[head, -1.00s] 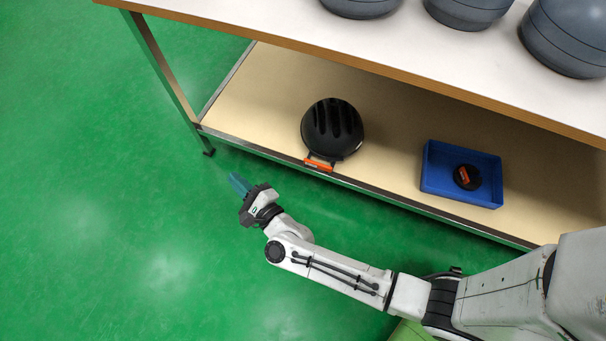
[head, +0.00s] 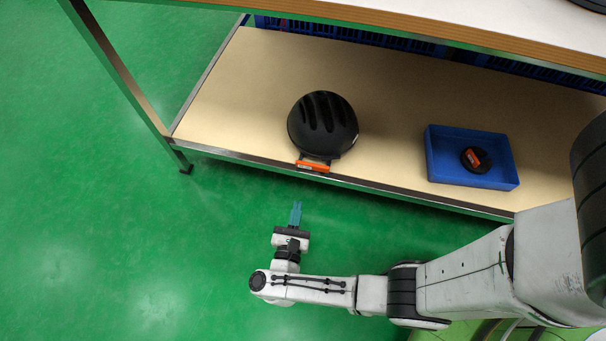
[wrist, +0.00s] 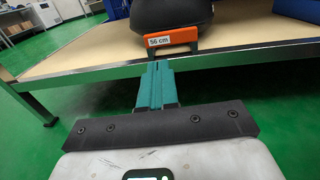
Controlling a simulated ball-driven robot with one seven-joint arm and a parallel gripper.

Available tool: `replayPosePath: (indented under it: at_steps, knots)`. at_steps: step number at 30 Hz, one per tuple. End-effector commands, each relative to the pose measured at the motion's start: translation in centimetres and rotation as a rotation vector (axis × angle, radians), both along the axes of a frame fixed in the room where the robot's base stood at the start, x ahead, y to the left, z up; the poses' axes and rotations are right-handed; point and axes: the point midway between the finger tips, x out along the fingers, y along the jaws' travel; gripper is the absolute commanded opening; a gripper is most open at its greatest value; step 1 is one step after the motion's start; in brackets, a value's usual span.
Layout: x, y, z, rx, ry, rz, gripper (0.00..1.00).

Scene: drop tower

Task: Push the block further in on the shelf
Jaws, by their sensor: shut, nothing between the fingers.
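A black, domed, helmet-like piece with grooves (head: 322,122) sits at the front of the lower shelf (head: 240,110). An orange label piece (head: 312,166) is at its front, at the shelf's metal edge. In the wrist view the orange piece (wrist: 170,38) reads "56 cm" and the black dome (wrist: 170,12) is cut off at the top. I see no plain separate block. My gripper (head: 296,206) is shut and empty, in front of the shelf and apart from the orange piece. Its teal fingers (wrist: 157,68) point toward the orange piece in the wrist view.
A blue tray (head: 432,155) holding a small black round thing with an orange patch (head: 475,159) stands right on the shelf. The tabletop (head: 450,10) overhangs above. A table leg (head: 125,85) stands at left. Blue crates (head: 350,38) line the back. Green floor is clear at left.

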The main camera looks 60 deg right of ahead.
Motion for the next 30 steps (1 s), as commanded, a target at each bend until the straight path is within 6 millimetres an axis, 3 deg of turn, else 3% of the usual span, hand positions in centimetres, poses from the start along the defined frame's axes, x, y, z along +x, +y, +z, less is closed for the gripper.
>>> replayPosePath:
  at_steps: [15, 21, 30]
  knots:
    - [3.9, -8.8, -0.1, 0.000, 0.001, -0.001, 0.00]
    - [4.6, -10.4, 0.0, 0.000, 0.001, 0.001, 0.00]
    - [4.8, -10.7, 0.1, -0.002, 0.001, 0.002, 0.00]
